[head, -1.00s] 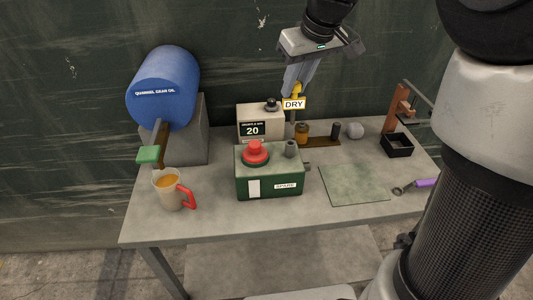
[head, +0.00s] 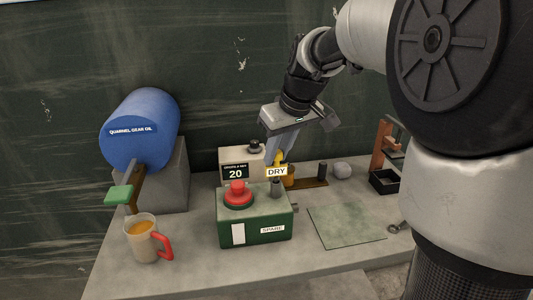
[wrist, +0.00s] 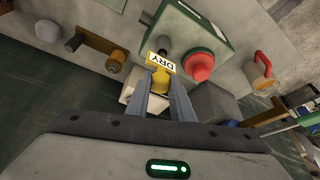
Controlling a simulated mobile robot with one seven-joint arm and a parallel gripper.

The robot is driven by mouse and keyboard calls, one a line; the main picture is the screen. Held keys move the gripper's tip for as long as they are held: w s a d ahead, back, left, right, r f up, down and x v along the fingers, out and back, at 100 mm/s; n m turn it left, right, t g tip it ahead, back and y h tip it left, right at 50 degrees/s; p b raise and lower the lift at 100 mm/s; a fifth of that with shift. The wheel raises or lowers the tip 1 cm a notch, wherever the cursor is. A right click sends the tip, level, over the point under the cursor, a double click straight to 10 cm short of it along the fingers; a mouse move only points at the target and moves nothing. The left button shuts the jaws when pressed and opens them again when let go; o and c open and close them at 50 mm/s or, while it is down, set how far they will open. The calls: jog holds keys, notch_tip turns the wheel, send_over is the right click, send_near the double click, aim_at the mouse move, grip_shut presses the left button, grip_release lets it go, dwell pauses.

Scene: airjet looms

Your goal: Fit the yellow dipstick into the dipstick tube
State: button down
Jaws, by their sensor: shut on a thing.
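The yellow dipstick (head: 279,159) hangs from my gripper (head: 277,152), which is shut on its handle. A white DRY tag (head: 277,172) is in front of the dipstick and hides its lower part. The dipstick tube (head: 276,189) is a short grey stub on top of the green gearbox (head: 231,233), at its right. In the head view the tag sits just above the tube. I cannot tell whether the dipstick tip is over or behind it. The yellow handle (wrist: 160,80) also shows between the fingers in the wrist view, with the green gearbox (wrist: 205,25) beyond.
A red button (head: 238,195) stands on the gearbox. A cream timer box reading 20 (head: 235,174) is close behind. A blue oil drum (head: 140,130) and a jug (head: 143,238) are at left. A green mat (head: 345,225) and black tray (head: 384,182) are at right.

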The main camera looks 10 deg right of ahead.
jog(key=shift+f, duration=0.45)
jog(key=shift+f, duration=0.2)
jog(key=c, duration=1.5)
grip_release()
jog(key=shift+c, duration=0.2)
jog(key=shift+r, duration=0.1)
jog(key=shift+r, duration=0.25)
jog(key=p+v, duration=0.2)
jog(key=v, duration=0.9)
jog(key=shift+r, duration=0.35)
